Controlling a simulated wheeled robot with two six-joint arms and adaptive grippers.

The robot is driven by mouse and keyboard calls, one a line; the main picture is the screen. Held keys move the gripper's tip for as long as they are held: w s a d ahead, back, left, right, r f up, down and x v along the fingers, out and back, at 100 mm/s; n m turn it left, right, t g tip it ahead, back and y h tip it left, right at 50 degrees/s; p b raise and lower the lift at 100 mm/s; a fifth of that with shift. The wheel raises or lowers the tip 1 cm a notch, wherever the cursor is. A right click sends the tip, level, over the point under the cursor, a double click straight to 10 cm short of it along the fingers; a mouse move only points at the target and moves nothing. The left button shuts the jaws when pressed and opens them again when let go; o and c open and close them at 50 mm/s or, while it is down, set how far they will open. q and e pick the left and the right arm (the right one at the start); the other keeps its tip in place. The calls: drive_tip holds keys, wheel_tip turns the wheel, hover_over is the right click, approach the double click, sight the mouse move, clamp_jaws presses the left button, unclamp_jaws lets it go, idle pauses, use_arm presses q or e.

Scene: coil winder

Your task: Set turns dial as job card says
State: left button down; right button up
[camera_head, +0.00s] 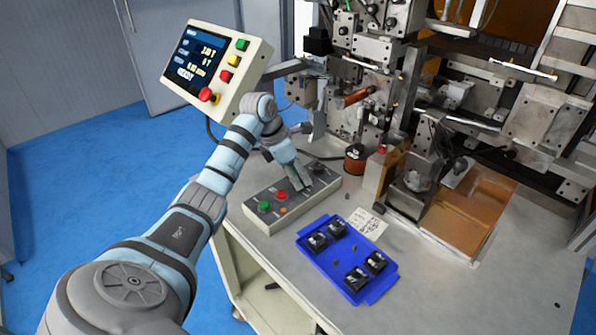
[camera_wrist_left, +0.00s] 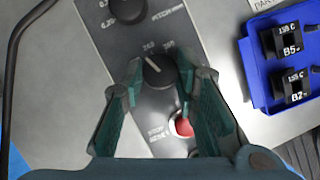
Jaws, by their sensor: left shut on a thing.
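My left gripper (camera_head: 298,182) reaches down onto the grey control box (camera_head: 250,209) at the bench's left edge. In the left wrist view, my gripper (camera_wrist_left: 165,78) is shut on a black dial (camera_wrist_left: 158,72) with a white pointer line, tilted up and slightly left. Numbers sit above the dial, too blurred to read surely; its name label is hidden, so I cannot confirm that it is the turns dial. A second knob (camera_wrist_left: 128,9) beyond it is marked for pitch. The job card (camera_head: 368,222) lies on the bench; its text is unreadable. My right gripper is out of view.
A blue tray (camera_head: 316,263) with several black parts stands right of the box. A display panel (camera_head: 212,72) rises behind.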

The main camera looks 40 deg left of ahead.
sight(287, 184)
use_arm(q)
drive_tip(key=shift+w+a+m+g+h, duration=0.1)
drive_tip(key=shift+m+g+h, duration=0.15)
drive_tip(key=shift+m, duration=0.7)
drive_tip(key=shift+w+m+g+h, duration=0.15)
drive_tip(key=shift+m+h, duration=0.2)
drive_tip(key=shift+m, duration=0.6)
drive_tip(key=shift+s, duration=0.1)
drive_tip(key=c, duration=1.2)
unclamp_jaws()
drive_tip(key=shift+c, duration=0.2)
drive_tip(key=v, duration=0.7)
drive_tip(key=shift+r, duration=0.2)
drive_tip(key=shift+a, duration=0.15)
